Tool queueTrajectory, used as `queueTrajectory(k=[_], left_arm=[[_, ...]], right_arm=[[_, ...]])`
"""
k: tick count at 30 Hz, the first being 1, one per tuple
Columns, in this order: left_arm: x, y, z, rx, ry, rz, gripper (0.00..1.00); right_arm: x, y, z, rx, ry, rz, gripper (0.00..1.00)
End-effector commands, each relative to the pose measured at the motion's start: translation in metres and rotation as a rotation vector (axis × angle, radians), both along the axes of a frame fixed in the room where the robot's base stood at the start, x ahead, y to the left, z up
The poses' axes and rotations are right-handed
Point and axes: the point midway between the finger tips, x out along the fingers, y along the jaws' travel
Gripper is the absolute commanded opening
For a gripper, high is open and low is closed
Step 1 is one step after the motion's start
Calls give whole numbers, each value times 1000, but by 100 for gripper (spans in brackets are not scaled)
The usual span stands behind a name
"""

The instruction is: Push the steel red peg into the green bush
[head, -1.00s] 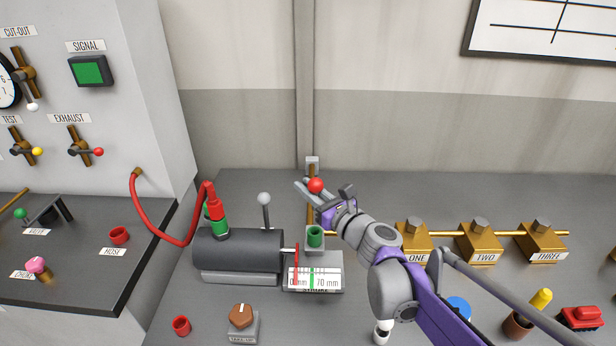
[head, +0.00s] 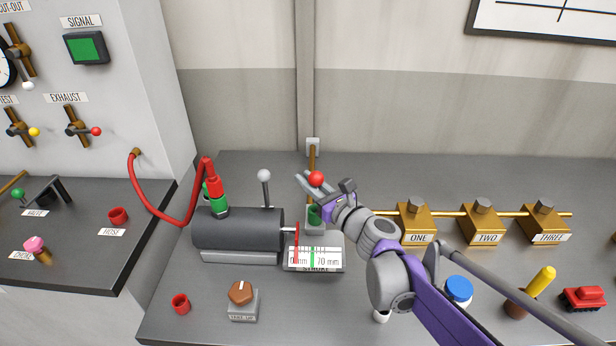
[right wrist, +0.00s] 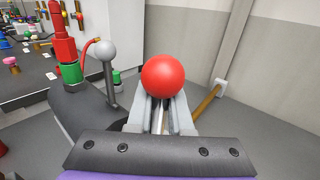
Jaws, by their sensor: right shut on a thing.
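The peg shows as a red ball head (head: 316,178) at my right gripper (head: 312,186). In the right wrist view its red ball (right wrist: 163,75) sits above the closed fingers, with a strip of its steel shank (right wrist: 160,117) between them. My right gripper is shut on the peg. The green bush (head: 315,216) stands on a grey block just below the gripper in the head view. The fingers and wrist partly cover the bush. The peg's lower end is hidden, so I cannot tell whether it touches the bush. My left gripper is out of view.
A dark cylinder (head: 237,235) with a red hose (head: 168,222) and a grey-knobbed lever (head: 264,177) stands left of the bush. A white gauge plate (head: 314,258) lies in front. Brass blocks (head: 417,222) stand to the right. A brown knob (head: 241,292) is nearer.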

Motion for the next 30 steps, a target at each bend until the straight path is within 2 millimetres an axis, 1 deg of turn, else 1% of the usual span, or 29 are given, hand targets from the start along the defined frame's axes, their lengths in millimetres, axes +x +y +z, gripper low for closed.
queueTrajectory(k=[1, 6, 30], left_arm=[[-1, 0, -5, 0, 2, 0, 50], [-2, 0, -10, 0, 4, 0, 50], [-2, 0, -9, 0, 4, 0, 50]], right_arm=[[0, 0, -7, 0, 1, 0, 0], [0, 0, -13, -1, -1, 0, 0], [0, 0, -13, -1, -1, 0, 0]])
